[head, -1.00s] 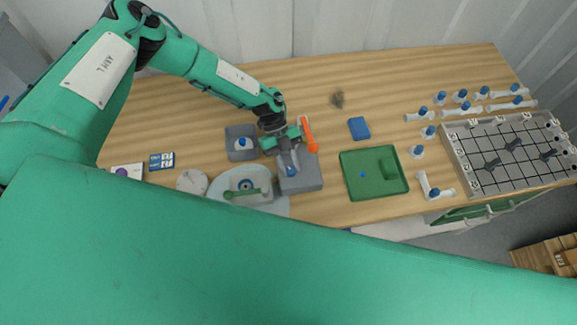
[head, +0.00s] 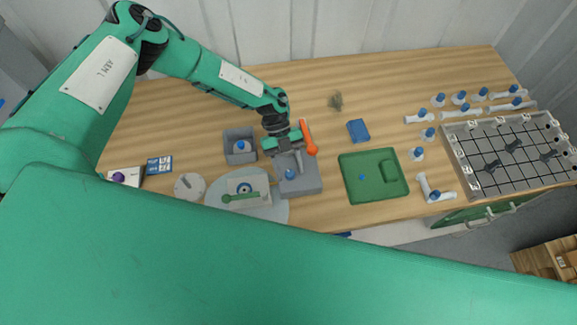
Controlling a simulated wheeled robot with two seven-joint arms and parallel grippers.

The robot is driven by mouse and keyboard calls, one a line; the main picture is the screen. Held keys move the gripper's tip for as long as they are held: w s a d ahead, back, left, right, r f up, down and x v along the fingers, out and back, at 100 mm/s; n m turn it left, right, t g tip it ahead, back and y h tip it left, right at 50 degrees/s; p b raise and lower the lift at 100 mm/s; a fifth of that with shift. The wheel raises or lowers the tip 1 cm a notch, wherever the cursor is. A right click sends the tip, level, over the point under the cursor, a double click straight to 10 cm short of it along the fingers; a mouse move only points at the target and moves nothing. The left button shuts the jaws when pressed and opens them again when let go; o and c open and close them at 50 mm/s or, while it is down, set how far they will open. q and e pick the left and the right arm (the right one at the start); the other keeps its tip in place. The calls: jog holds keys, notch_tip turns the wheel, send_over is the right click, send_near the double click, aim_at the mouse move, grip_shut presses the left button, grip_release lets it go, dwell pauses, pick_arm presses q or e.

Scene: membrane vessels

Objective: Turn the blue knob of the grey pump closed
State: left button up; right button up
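A grey block-shaped unit (head: 308,184) with a blue knob (head: 289,174) sits near the table's front edge; I take it for the grey pump. My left gripper (head: 288,163) points down over its back part, with a grey finger beside the knob on its right and back side. The fingers look apart, and the knob shows in front of them. I cannot tell whether a finger touches it. A second grey box-like unit (head: 232,155) with a blue knob (head: 240,146) stands to the left. My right gripper is not in view.
An orange-handled tool (head: 308,139) lies close to the right of the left gripper. A green tray (head: 348,180), a blue block (head: 358,130) and a round plate with a green-handled part (head: 240,197) are nearby. The back of the table is mostly clear.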

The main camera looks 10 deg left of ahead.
pick_arm(q)
jog(key=shift+w+a+r+b, duration=0.15)
jog(key=shift+w+a+b, duration=0.05)
jog(key=shift+w+b, duration=0.1)
jog(key=b+v, duration=0.5)
jog(key=v, duration=0.8)
jog(key=shift+s+r, duration=0.1)
jog(key=shift+s, duration=0.05)
